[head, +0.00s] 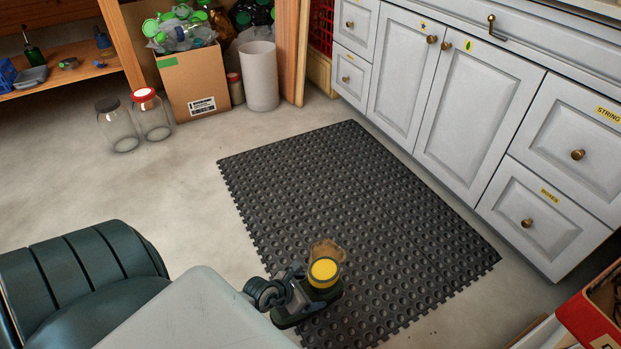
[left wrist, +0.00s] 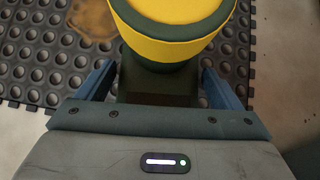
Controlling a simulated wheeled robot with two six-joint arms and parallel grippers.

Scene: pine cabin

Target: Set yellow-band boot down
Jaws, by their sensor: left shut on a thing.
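The yellow-band boot (head: 323,272) is dark green with a yellow band and yellow top. My left gripper (head: 303,293) is shut on it near the front part of the black rubber mat (head: 330,190). In the left wrist view the boot (left wrist: 178,30) stands between the two blue fingers of the gripper (left wrist: 158,85). A brown patch (head: 327,249) shows on the mat just behind the boot. My right gripper is not in view.
Grey cabinets (head: 460,110) line the right side. A red box (head: 590,315) is at the lower right. Two glass jars (head: 118,126), a cardboard box of bottles (head: 195,85) and a white bin (head: 259,77) stand at the back. Most of the mat is clear.

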